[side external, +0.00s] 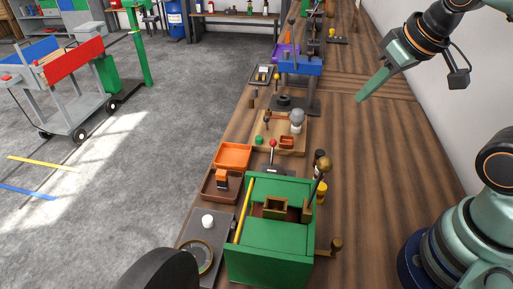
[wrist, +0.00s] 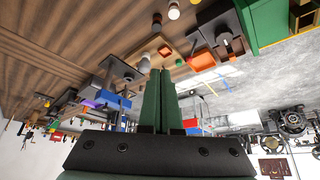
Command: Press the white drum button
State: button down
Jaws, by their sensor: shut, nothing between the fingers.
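The white drum button (side external: 207,221) is a small white cylinder on a dark grey plate (side external: 222,219) at the front edge of the bench, left of the green box, in the side external view. I cannot pick it out surely in the wrist view. My gripper (side external: 360,98) is raised at the upper right in the side external view, well apart from the button. Its green fingers are shut and empty, and they also show together in the wrist view (wrist: 160,72).
A green box (side external: 270,235) with a yellow rod and knobbed levers stands right of the button. A round gauge-like ring (side external: 198,257) sits in front of it. A brown tray (side external: 218,186) and an orange tray (side external: 232,156) lie behind it. The wooden bench (side external: 375,180) is clear on the right.

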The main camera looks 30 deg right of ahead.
jog(key=n+g, duration=0.5)
jog(key=n, duration=2.2)
send_over(208, 218)
jog(key=s+d, duration=0.1)
notch_tip(208, 218, down, 7)
jog(key=shift+f+y, duration=0.2)
jog(key=shift+y, duration=0.1)
jog(key=f, duration=1.4)
jog(key=shift+w+a, duration=0.35)
jog(key=shift+a, duration=0.05)
jog(key=shift+f, duration=0.1)
